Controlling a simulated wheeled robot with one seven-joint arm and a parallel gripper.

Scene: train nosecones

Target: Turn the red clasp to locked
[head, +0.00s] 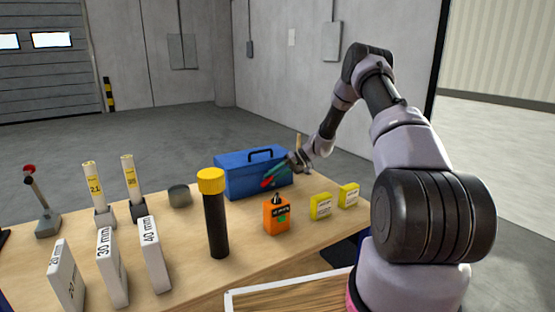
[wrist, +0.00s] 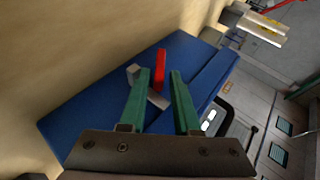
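The red clasp (wrist: 160,66) is a short red bar on the front of the blue toolbox (wrist: 85,112). In the head view the clasp (head: 265,184) shows as a small red spot on the toolbox (head: 236,182). My gripper (wrist: 159,72) has two green fingers, spread apart and open, with the clasp between or just past their tips. I cannot tell whether either finger touches it. A grey metal piece lies between the fingers below the clasp, and another beside the left fingertip. In the head view my gripper (head: 278,174) reaches the toolbox from the right.
An orange box (head: 277,217) and two yellow boxes (head: 320,207) stand on the wooden table (head: 190,235) in front and right of the toolbox. A black cylinder with a yellow cap (head: 215,225) stands to its left. White gauge blocks and a lever stand further left.

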